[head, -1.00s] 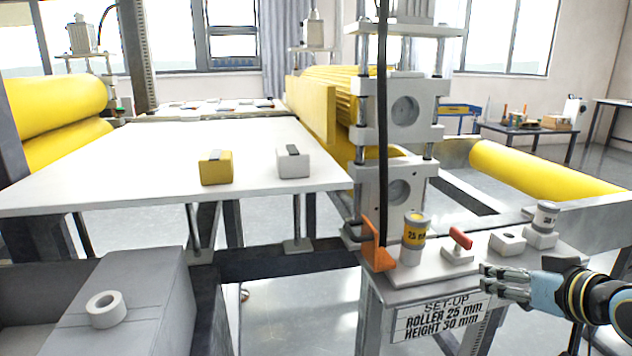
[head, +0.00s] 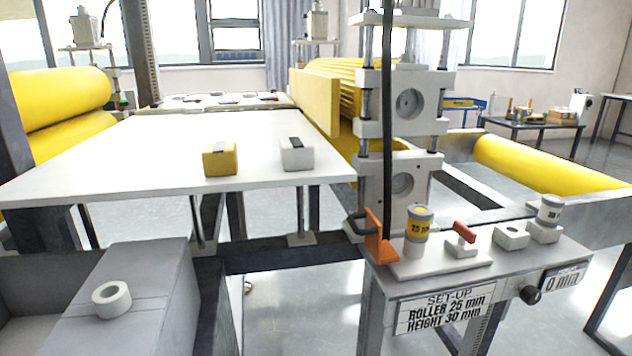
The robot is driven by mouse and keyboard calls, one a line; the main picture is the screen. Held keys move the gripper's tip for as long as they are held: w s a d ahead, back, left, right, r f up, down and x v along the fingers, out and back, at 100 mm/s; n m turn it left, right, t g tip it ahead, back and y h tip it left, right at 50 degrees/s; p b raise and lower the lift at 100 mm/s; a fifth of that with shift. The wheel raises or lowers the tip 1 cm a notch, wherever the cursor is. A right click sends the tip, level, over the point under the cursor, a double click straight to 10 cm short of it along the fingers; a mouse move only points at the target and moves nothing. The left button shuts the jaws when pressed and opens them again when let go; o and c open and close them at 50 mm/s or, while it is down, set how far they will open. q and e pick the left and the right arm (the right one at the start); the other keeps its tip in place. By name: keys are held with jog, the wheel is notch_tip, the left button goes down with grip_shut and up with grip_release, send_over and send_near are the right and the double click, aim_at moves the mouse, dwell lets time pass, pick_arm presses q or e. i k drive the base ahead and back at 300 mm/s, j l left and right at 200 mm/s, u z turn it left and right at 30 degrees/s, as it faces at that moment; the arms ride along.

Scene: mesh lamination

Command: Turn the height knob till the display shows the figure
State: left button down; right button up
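The black height knob (head: 530,294) sits on the front face of the light grey bench at the right. Just right of it is the display (head: 564,279), a dark-framed plate that appears to read "0 mm"; its small upper line is too small to read. The set-up sign (head: 443,310) left of the knob reads "ROLLER 25 mm" and "HEIGHT 30 mm". Nothing touches the knob. Neither of my grippers is in view.
On the bench top (head: 470,285) stand a yellow-banded cylinder marked 25 (head: 418,232), a red-handled switch (head: 464,238), an empty white socket block (head: 511,236) and a grey-banded cylinder (head: 549,211). An orange bracket (head: 377,240) stands at its left end. The space before the knob is clear.

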aim_at(531, 294)
jog(key=z, duration=1.35)
jog(key=l+u, duration=0.1)
jog(key=l, duration=0.4)
jog(key=i, duration=0.05)
